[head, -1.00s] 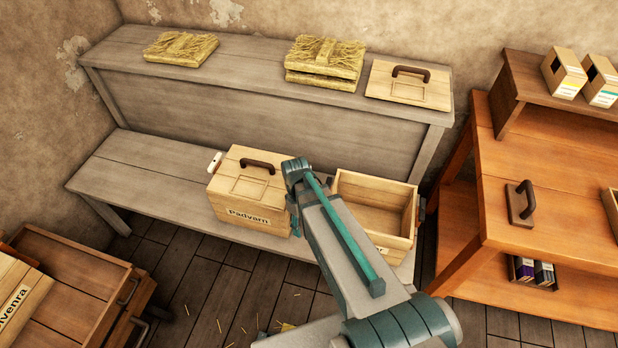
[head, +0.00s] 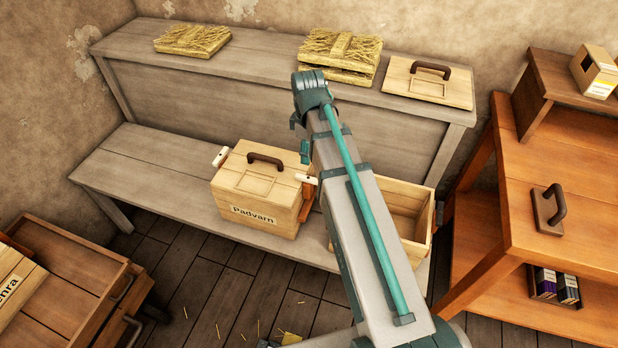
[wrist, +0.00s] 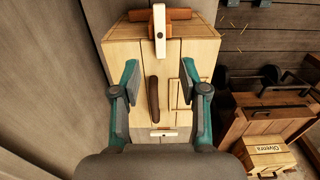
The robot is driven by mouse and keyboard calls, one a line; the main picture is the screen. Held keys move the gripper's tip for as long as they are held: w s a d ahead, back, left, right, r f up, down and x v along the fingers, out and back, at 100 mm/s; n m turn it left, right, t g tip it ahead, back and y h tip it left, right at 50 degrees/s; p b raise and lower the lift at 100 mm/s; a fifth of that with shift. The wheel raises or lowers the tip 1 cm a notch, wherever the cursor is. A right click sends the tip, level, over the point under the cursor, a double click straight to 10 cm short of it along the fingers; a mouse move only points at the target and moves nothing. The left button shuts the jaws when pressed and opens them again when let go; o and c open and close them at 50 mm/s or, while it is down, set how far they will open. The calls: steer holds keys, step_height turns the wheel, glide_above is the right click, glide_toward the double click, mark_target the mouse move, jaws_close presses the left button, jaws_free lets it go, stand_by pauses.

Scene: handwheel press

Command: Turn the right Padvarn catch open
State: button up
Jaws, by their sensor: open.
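The pale wooden Padvarn crate (head: 255,195) stands on the low bench with its lid on and a dark handle on top. Its right catch (head: 306,178) is a white bar on an orange-brown mount. In the wrist view this catch (wrist: 159,30) is at the top, lying across the lid edge. The left catch (head: 220,156) is at the bottom of the wrist view (wrist: 163,133), its bar lying along the edge. My gripper (wrist: 159,72) is open and empty above the lid, short of the right catch. My arm mostly hides it in the head view.
An open crate (head: 410,210) stands just right of the Padvarn crate, partly behind my arm. Straw pads (head: 340,58) and a loose lid (head: 428,80) lie on the upper shelf. An orange table (head: 570,200) stands at right. The bench left of the crate is clear.

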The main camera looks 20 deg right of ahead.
mark_target(308, 178)
step_height(308, 178, down, 11)
steer(key=shift+r, duration=0.2)
stand_by(0.4)
jaws_close()
